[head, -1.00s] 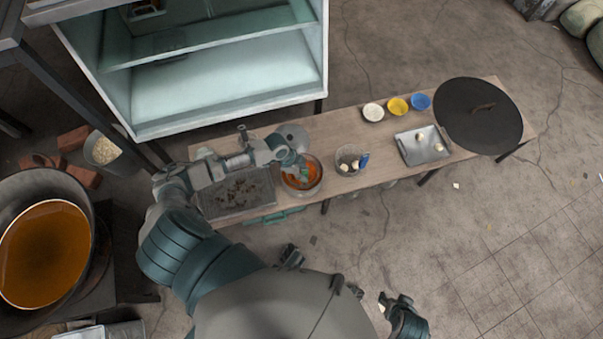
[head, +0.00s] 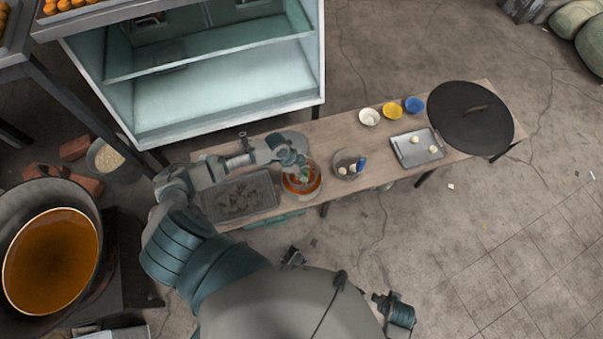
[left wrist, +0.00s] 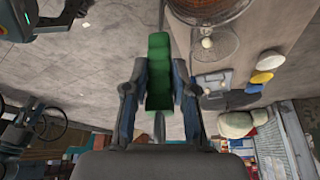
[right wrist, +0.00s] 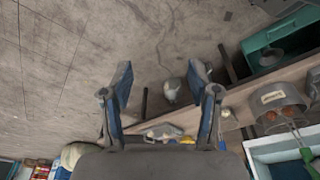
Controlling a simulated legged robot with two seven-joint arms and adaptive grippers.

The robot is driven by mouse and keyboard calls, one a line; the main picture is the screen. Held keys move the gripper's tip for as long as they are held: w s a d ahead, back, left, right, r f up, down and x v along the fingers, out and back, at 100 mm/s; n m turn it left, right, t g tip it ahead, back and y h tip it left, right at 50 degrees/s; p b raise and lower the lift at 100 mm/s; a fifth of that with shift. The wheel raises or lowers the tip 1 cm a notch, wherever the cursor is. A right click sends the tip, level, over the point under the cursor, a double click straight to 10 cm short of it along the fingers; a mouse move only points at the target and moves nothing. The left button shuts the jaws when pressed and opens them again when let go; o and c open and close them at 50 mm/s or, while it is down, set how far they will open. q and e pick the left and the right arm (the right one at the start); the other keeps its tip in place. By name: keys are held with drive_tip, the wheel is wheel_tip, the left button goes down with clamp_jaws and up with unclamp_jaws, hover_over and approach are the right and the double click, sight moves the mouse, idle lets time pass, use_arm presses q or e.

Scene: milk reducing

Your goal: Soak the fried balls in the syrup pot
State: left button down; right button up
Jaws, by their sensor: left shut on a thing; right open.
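The syrup pot (head: 316,190) stands on the low wooden table with orange-brown syrup inside. My left gripper (head: 299,172) is just above it, shut on a green handle (left wrist: 158,72). In the right wrist view the green handle (right wrist: 307,155) shows beside the pot (right wrist: 262,90), where round reddish-brown balls (right wrist: 270,115) are visible. Whether the tool's far end touches the syrup is hidden. A round bowl (head: 337,170) with pale balls and a blue item stands right of the pot. My right gripper (head: 383,302) is open and empty, low in front of the table; its fingers (right wrist: 157,85) are spread.
A dark tray (head: 268,190) with crumbs lies left of the pot. Further right are white (head: 369,117), yellow (head: 391,111) and blue (head: 414,104) bowls, a grey tray (head: 403,149) with pale balls, and a large black lid (head: 470,130). A wok (head: 55,260) stands far left.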

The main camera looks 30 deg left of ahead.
use_arm(q)
wheel_tip(320, 180, up, 5)
drive_tip(key=p, duration=0.4)
drive_tip(key=shift+f, duration=0.15)
use_arm(e)
drive_tip(key=s+f, duration=0.4)
drive_tip(key=f, duration=0.6)
drive_tip(key=shift+d+f, duration=0.25)
drive_tip(key=shift+a, duration=0.1)
idle(0.8)
